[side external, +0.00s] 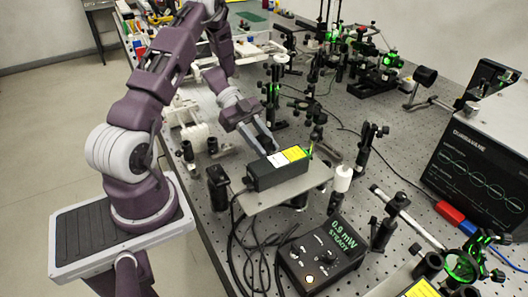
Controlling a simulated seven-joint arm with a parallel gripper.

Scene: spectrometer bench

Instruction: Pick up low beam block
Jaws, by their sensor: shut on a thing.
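My gripper (266,145) reaches down to the bench just behind a black laser box with a yellow and white label (277,169). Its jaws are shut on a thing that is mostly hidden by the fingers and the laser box. I take this to be the low beam block, but its shape and colour cannot be made out. I cannot tell whether it touches the bench or is raised.
The laser box sits on a grey plate (262,201), with green light at its right end. Black posts (365,150) and a white cylinder (343,179) stand to the right. A power meter (322,253) and loose cables (243,250) lie in front.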

